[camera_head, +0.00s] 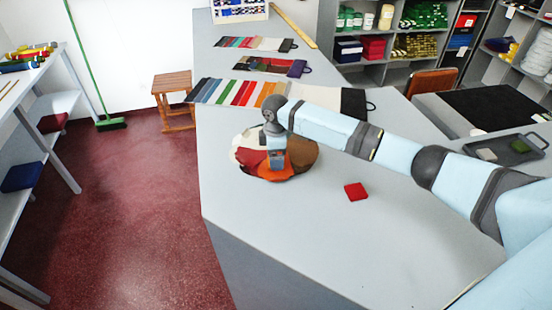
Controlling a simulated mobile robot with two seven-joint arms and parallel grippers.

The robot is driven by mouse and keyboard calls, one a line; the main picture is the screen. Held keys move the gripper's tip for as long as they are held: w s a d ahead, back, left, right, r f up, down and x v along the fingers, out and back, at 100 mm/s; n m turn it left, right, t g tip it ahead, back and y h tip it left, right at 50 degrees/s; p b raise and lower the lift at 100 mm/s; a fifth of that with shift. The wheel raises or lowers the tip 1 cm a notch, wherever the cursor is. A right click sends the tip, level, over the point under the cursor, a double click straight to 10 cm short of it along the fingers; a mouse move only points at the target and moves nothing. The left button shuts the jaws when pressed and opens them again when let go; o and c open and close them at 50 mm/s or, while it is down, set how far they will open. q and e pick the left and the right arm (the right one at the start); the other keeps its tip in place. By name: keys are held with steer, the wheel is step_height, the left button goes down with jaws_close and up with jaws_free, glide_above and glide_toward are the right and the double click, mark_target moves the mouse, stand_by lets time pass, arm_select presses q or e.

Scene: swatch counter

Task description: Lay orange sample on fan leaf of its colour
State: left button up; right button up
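The fan (300,156) lies on the grey counter, its leaves spread in a round with white, red, brown and orange ones showing. My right gripper (277,166) points down over the fan, just above or at its orange part (276,174). The fingertips are small and partly merge with the orange, so I cannot tell whether they are open or shut. I cannot make out the orange sample apart from the orange leaf. My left gripper is out of view.
A red square sample (356,191) lies on the counter (320,240) right of the fan. A long striped swatch card (236,93) lies behind it, with smaller cards farther back. A dark tray (508,150) is at the right. The counter's front is clear.

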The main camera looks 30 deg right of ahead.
step_height(320, 180, up, 10)
steer(key=shift+r+b, duration=0.2)
steer(key=shift+b, duration=0.2)
steer(key=shift+s+f, duration=0.1)
